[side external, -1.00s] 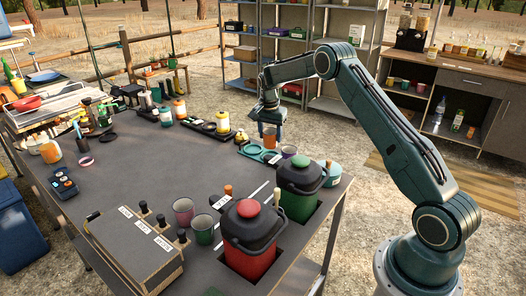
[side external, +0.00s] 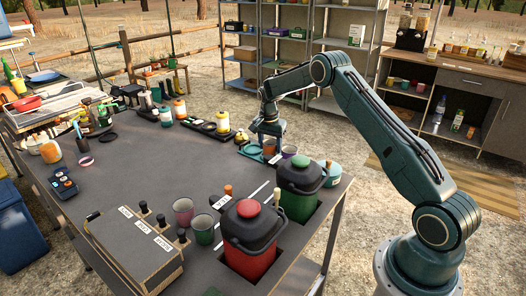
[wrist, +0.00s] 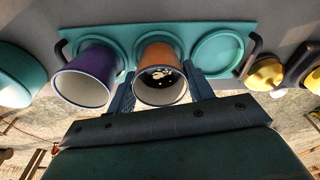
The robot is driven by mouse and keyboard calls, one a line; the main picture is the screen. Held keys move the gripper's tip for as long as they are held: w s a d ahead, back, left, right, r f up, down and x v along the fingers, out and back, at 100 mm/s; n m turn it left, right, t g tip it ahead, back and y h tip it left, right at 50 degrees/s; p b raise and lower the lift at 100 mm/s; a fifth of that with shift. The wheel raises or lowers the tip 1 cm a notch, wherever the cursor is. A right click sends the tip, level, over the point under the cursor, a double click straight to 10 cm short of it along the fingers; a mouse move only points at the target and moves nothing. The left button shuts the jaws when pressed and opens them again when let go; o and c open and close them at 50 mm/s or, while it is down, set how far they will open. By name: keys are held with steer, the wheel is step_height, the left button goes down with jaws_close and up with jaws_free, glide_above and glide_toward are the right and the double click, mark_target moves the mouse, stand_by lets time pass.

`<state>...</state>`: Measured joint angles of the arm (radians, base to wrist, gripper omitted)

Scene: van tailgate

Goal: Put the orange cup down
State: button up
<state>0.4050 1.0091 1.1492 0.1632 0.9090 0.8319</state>
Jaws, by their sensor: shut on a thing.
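The orange cup (wrist: 161,73) is between the two fingers of my gripper (wrist: 160,90) in the wrist view, and my gripper is shut on it. Some dark and pale bits show inside the cup. The cup is over the middle ring of a teal tray (wrist: 190,31); I cannot tell whether its base touches the tray. In the side view the cup (side external: 269,147) is low at the tray (side external: 250,151), largely hidden by my gripper (side external: 269,138). A purple cup (wrist: 86,75) stands in the ring beside it. The ring on the other side (wrist: 217,54) is empty.
A green canister (side external: 300,185) and a red canister (side external: 250,240) sit in the table near the tray. A teal round container (wrist: 14,75) is beyond the purple cup. Yellow-topped items (wrist: 266,72) stand at the tray's other end. The middle of the table (side external: 150,170) is clear.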

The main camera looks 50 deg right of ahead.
steer(key=o, duration=0.9)
steer(key=shift+c, duration=0.2)
step_height(320, 180, up, 12)
steer(key=a, duration=0.1)
steer(key=shift+s+a, duration=0.15)
steer(key=shift+a, duration=0.05)
steer(key=shift+r, duration=0.15)
